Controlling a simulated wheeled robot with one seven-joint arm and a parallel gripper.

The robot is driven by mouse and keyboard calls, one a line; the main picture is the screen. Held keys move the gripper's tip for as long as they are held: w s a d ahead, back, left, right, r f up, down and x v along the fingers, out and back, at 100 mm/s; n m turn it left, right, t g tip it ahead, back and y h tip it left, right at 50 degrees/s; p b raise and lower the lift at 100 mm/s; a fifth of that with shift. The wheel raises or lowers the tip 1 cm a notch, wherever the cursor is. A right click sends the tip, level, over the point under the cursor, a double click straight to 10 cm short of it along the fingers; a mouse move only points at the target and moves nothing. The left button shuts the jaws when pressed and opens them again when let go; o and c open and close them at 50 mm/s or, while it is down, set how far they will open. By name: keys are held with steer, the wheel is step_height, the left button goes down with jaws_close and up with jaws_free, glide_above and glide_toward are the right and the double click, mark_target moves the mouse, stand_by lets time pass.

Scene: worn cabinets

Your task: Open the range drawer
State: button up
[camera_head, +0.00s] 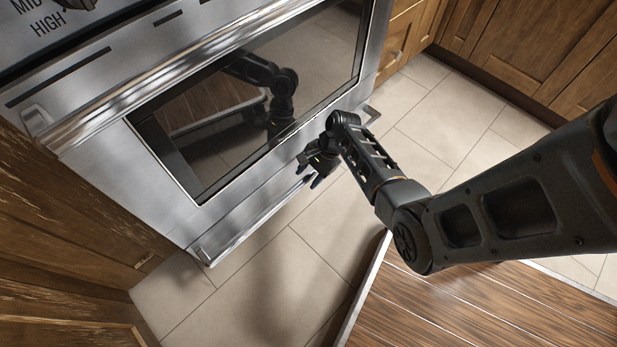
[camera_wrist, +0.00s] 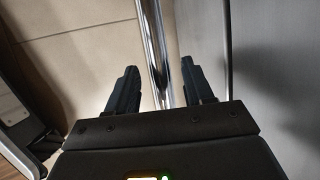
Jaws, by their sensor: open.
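The steel range (camera_head: 165,170) stands at the upper left in the head view, its dark glass oven door (camera_head: 260,100) shut. Below the door is the range drawer, with a long shiny bar handle (camera_head: 247,227) along its front; the drawer looks shut. My gripper (camera_head: 312,180) is at the handle, near the middle of its length. In the wrist view the handle (camera_wrist: 153,45) runs down between the two fingers of my open gripper (camera_wrist: 160,85). I cannot tell whether either finger touches the bar.
A larger oven door handle (camera_head: 190,75) runs above the glass. Wooden cabinets flank the range at left (camera_head: 60,210) and right (camera_head: 540,45). The tiled floor (camera_head: 290,270) in front of the drawer is clear. A wood-topped surface (camera_head: 480,310) lies at lower right.

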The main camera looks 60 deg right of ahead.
steer(key=shift+a+f, duration=0.1)
steer(key=shift+f, duration=0.05)
steer(key=shift+c, duration=0.2)
jaws_close()
stand_by(0.4)
